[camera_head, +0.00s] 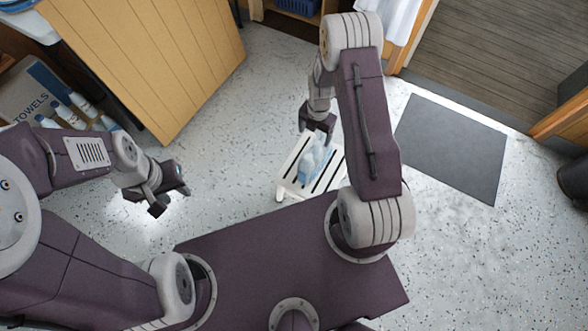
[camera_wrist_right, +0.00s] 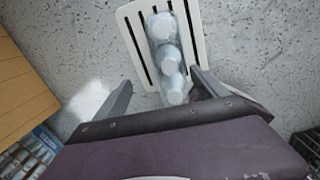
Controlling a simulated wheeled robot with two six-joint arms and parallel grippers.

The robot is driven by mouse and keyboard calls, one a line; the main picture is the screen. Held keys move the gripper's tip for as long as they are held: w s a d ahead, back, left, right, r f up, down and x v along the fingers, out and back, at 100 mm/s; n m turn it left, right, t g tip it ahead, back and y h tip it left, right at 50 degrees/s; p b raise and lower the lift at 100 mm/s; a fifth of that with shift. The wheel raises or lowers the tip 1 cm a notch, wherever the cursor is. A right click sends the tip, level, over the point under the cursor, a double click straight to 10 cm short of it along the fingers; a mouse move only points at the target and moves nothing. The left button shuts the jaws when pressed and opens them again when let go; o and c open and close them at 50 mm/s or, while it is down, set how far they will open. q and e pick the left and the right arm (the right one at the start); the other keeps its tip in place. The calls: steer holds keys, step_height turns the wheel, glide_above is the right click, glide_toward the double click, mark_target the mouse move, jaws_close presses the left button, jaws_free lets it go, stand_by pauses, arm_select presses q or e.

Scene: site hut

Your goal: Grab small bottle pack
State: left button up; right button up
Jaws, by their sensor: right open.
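The small bottle pack (camera_head: 311,158) has clear bluish bottles with pale caps and stands on a low white slatted stool (camera_head: 288,178). In the right wrist view the pack (camera_wrist_right: 164,55) is seen from above, its bottles in a row. My right gripper (camera_head: 317,124) is over the stool's far side, close to the pack. Its fingers (camera_wrist_right: 161,79) are open and spread to either side of the pack's near end in the wrist picture; I cannot tell whether they touch it. My left gripper (camera_head: 172,199) is open and empty, over bare floor left of the stool.
A wooden cabinet (camera_head: 150,60) stands at upper left. A towels box (camera_head: 38,95) and other bottles (camera_head: 84,106) are at far left. A grey mat (camera_head: 450,148) lies right of the stool. The speckled floor around the stool is clear.

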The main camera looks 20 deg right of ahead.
mark_target(318, 144)
steer(key=f, duration=0.1)
steer(key=s+f, duration=0.1)
steer(key=d+f, duration=0.1)
steer(key=shift+s, duration=0.25)
steer(key=shift+d, duration=0.25)
steer(key=shift+a+r, duration=0.1)
steer(key=shift+r, duration=0.05)
steer(key=shift+w+a+f, duration=0.1)
steer(key=shift+f, duration=0.25)
step_height(318, 144, down, 3)
steer(key=shift+f+b, duration=0.1)
steer(key=shift+b, duration=0.8)
arm_select(q)
steer(key=f, duration=0.1)
steer(key=f+b, duration=0.1)
steer(key=f, duration=0.1)
steer(key=d+f+b, duration=0.1)
steer(key=f, duration=0.1)
steer(key=shift+s+f, duration=0.15)
steer(key=shift+f, duration=0.05)
arm_select(e)
step_height(318, 144, down, 5)
steer(key=shift+w, duration=0.1)
steer(key=shift+d, duration=0.2)
jaws_close()
